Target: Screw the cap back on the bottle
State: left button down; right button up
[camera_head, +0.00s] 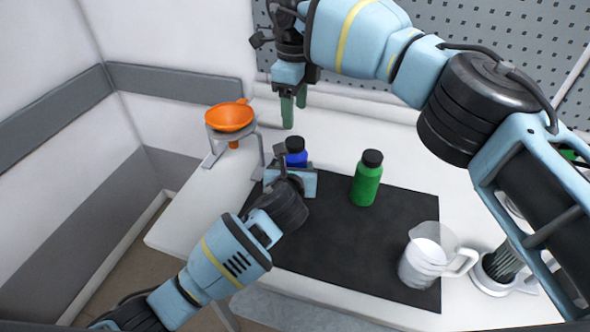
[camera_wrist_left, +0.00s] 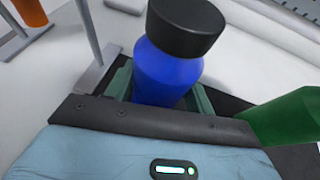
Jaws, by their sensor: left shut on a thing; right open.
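A blue bottle (camera_head: 296,159) stands near the back left of the black mat (camera_head: 400,207), with a black cap (camera_head: 295,144) sitting on top. In the left wrist view the blue bottle (camera_wrist_left: 168,75) is upright with its black cap (camera_wrist_left: 187,24) on its mouth. I cannot tell whether the cap is screwed tight. My left gripper (camera_head: 292,176) is shut on the blue bottle's body, a finger on each side. A green bottle (camera_head: 367,183) with a black cap (camera_head: 372,157) stands on the mat to the right. My right gripper (camera_head: 294,108) is open and empty, above and behind the blue bottle.
An orange funnel (camera_head: 229,117) rests in a grey stand (camera_head: 214,150) at the table's left. A clear jug (camera_head: 427,256) with white contents stands at the mat's front right. A grey perforated wall (camera_head: 440,20) is behind the table. The mat's middle is clear.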

aim_at(295, 141)
jog(key=n, duration=0.6)
jog(key=shift+n, duration=0.3)
jog(key=n, duration=0.7)
jog(key=shift+f, duration=0.15)
jog(key=shift+f, duration=3.9)
